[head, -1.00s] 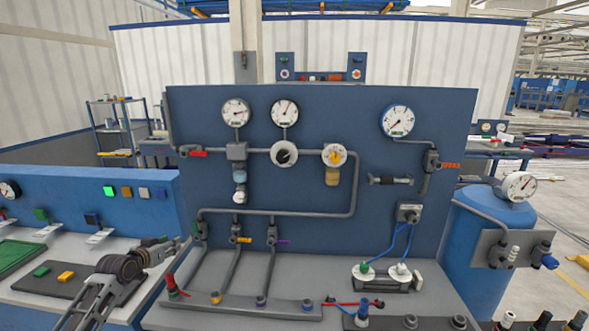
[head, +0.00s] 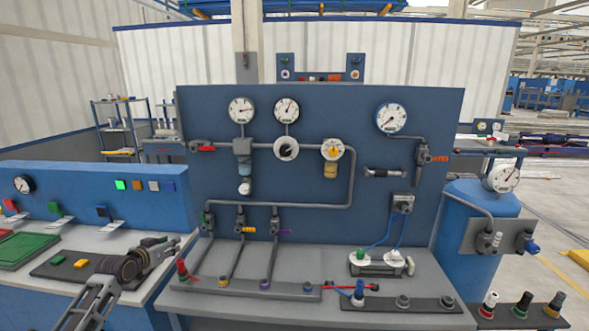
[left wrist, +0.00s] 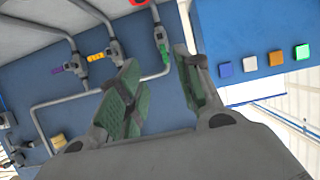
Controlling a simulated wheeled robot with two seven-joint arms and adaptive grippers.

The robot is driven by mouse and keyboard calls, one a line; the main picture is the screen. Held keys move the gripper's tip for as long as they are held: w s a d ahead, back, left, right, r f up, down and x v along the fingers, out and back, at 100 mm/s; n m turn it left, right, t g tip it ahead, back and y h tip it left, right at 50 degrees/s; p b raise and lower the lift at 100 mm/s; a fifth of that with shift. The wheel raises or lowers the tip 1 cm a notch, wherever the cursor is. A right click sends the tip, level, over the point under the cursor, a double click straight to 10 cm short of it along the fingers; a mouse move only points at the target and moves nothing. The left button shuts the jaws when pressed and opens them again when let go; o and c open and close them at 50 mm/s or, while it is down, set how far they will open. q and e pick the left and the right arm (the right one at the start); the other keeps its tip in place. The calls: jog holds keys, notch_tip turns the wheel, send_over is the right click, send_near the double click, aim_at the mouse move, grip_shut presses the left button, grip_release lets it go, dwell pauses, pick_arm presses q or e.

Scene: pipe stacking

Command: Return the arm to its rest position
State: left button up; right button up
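My left arm comes in from the lower left of the head view. Its gripper (head: 160,250) hangs in front of the gap between the left blue console and the middle bench. In the left wrist view its two green-padded fingers (left wrist: 158,85) stand apart with nothing between them. My right arm and gripper are not in view.
A blue panel (head: 310,180) with gauges and grey pipes stands on the middle bench (head: 230,307). The left console (head: 85,200) has coloured square buttons. A dark tray with a yellow block (head: 81,263) lies near my left arm. A blue tank (head: 470,220) stands right.

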pick_arm(q)
jog(key=s+d+f+m+g, duration=0.2)
jog(key=s+d+f+g, duration=0.3)
jog(key=s+d+f, duration=1.05)
jog(key=s+d+g+y, duration=0.1)
jog(key=s+d+g, duration=0.15)
jog(key=s, duration=1.15)
jog(key=s+d+g, duration=0.2)
jog(key=s+d, duration=0.1)
jog(key=s, duration=1)
jog(key=s+f+g, duration=0.1)
jog(key=s+f, duration=0.1)
jog(key=f, duration=1.5)
jog(key=s+f+g, duration=0.1)
jog(key=s+f, duration=0.1)
jog(key=f, duration=1.5)
jog(key=s+a+f, duration=0.2)
jog(key=s+f, duration=0.7)
jog(key=s, duration=0.1)
jog(key=s+a+f, duration=0.1)
jog(key=s+f, duration=0.8)
jog(key=s, duration=0.2)
jog(key=shift+s+a+f+g, duration=0.2)
jog(key=shift+a+f+g, duration=0.15)
jog(key=shift+a+g, duration=0.1)
